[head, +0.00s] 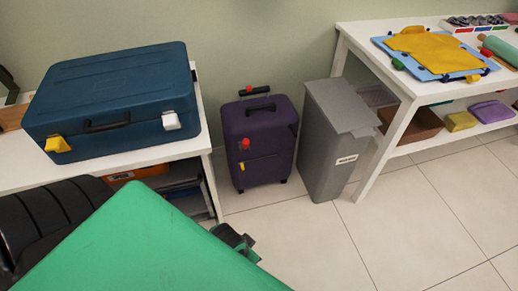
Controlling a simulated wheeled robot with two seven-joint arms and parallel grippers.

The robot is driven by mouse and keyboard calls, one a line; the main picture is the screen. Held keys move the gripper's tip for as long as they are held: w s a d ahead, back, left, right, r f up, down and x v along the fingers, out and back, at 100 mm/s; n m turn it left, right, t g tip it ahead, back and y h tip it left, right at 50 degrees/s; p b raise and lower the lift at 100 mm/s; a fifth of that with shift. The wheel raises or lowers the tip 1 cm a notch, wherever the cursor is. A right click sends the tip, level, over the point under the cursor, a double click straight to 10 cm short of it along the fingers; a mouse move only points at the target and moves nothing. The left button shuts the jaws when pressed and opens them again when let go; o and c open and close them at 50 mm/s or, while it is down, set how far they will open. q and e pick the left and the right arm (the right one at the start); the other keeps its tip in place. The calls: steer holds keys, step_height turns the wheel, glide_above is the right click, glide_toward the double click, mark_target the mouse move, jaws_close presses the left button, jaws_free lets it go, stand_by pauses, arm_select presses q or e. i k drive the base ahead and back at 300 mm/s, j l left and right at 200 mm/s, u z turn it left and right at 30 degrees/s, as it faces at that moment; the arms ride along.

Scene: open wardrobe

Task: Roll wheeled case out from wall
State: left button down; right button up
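The wheeled case (259,145) is a dark purple upright suitcase in the head view. It stands on its wheels on the tiled floor close to the wall, between the left table and a grey bin. It has a dark top handle (259,108), a red knob and a yellow pull on its front. A dark piece (236,241) at the edge of a large green surface may be my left gripper; its fingers are not clear, and it is well short of the case. My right gripper is not in view.
A grey bin (335,150) stands close right of the case. A white table (208,146) with a blue case (110,100) is on the left, and a white shelved table (366,170) on the right. A green surface (140,250) hides the lower left. Floor in front is clear.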

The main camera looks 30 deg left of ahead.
mark_target(270, 124)
steer(key=u, duration=0.95)
steer(key=i+u, duration=0.2)
steer(key=u, duration=0.2)
steer(key=i+u, duration=0.15)
steer(key=u, duration=0.2)
steer(key=i+l+u, duration=0.1)
steer(key=u, duration=0.3)
steer(key=i+l, duration=0.05)
